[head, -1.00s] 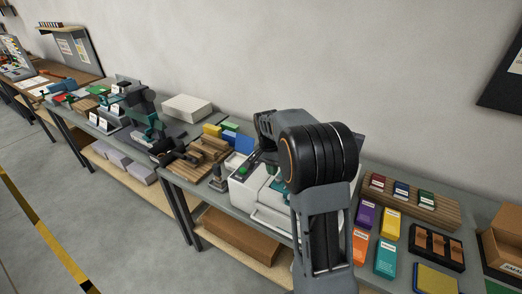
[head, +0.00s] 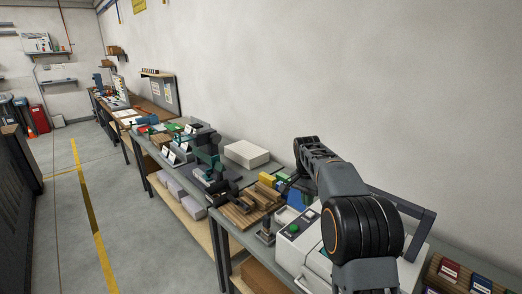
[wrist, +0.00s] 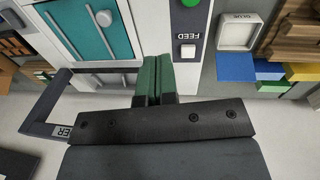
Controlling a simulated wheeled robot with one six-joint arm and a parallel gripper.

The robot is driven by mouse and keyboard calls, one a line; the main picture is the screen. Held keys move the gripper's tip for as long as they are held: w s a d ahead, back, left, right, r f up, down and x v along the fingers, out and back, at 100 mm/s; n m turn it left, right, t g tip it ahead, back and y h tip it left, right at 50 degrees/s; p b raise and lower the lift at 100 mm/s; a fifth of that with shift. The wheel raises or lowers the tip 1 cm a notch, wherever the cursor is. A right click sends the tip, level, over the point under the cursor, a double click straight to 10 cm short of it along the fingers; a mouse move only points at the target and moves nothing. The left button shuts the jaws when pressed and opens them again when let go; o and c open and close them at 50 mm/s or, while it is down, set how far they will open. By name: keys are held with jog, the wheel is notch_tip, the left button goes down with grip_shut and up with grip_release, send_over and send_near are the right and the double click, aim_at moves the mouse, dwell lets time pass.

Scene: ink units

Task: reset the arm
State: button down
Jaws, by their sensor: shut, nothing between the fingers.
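My arm (head: 345,180) rises at the lower right of the head view, with a large black joint with an orange ring in front. Its forearm reaches away over the bench, and my gripper is mostly hidden there. In the wrist view my gripper (wrist: 153,80) shows as two green-padded fingers pressed together, with nothing between them. The fingers are over the white machine (wrist: 188,60), near its FEED label and white button. How high they are above it I cannot tell.
The machine (head: 312,262) has a dark handle (head: 415,212) on its right. Wood strips (head: 245,208) and a white box (head: 246,154) lie left of it. Blue blocks (wrist: 235,68) sit beside the GLUE tray (wrist: 238,32). Open floor (head: 130,235) lies left of the benches.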

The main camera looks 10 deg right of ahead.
jog(key=s+a+n+t, duration=0.1)
jog(key=s+n+t, duration=0.1)
jog(key=s, duration=0.7)
jog(key=s+a+n+t, duration=0.1)
jog(key=s+n, duration=0.3)
jog(key=s, duration=0.5)
jog(key=s+a+n+t+y, duration=0.1)
jog(key=s+a+n+t, duration=0.1)
jog(key=s, duration=0.7)
jog(key=shift+a+r+n+t, duration=0.3)
jog(key=shift+a+n, duration=0.35)
jog(key=shift+n, duration=0.25)
